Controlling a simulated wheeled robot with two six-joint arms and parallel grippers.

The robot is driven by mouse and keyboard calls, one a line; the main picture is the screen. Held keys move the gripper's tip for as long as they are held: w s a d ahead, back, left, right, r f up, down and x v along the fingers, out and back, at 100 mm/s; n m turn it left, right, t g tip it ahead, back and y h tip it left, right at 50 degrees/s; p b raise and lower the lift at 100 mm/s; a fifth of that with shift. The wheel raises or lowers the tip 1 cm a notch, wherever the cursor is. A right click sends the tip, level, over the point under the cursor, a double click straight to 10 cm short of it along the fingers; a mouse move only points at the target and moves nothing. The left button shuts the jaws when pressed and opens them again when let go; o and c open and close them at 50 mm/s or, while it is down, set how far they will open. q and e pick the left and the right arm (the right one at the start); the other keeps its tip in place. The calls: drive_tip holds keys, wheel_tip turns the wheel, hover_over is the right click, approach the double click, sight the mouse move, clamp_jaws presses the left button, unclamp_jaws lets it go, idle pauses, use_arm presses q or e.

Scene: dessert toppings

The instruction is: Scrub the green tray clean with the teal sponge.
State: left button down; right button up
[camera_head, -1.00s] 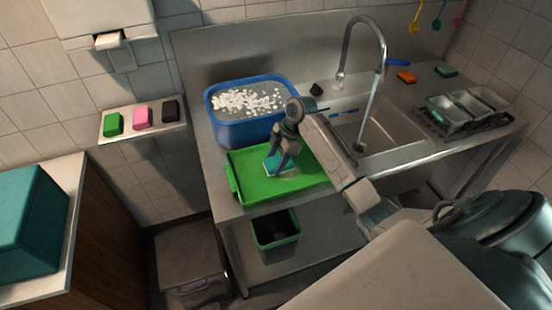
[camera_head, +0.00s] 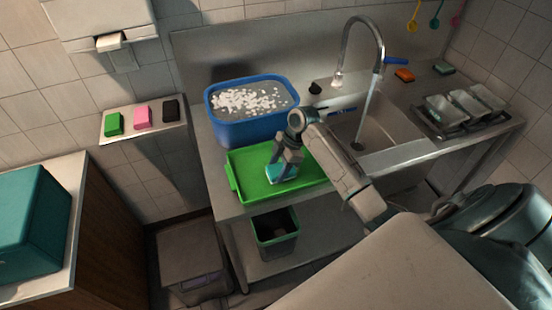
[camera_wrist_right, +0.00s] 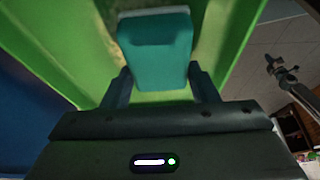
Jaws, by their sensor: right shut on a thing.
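The green tray (camera_head: 245,163) lies on the steel counter, in front of the blue tub. In the head view my right gripper (camera_head: 280,166) points down over the middle of the tray, shut on the teal sponge (camera_head: 284,174). The sponge is down at the tray floor; whether it presses on it I cannot tell. In the right wrist view the sponge (camera_wrist_right: 156,50) sits between the two fingers (camera_wrist_right: 157,88), with the green tray (camera_wrist_right: 75,45) behind it. A brownish patch shows on the tray there beside the sponge. My left gripper is not in view.
A blue tub (camera_head: 250,128) with foamy water stands behind the tray. The sink (camera_head: 385,130) with running tap (camera_head: 362,60) is at right. A wall shelf (camera_head: 140,130) holds green, pink and black sponges. A dark bin (camera_head: 276,240) stands below the counter.

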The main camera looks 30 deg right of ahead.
drive_tip(key=shift+s+a+r, duration=0.1)
drive_tip(key=shift+s, duration=0.3)
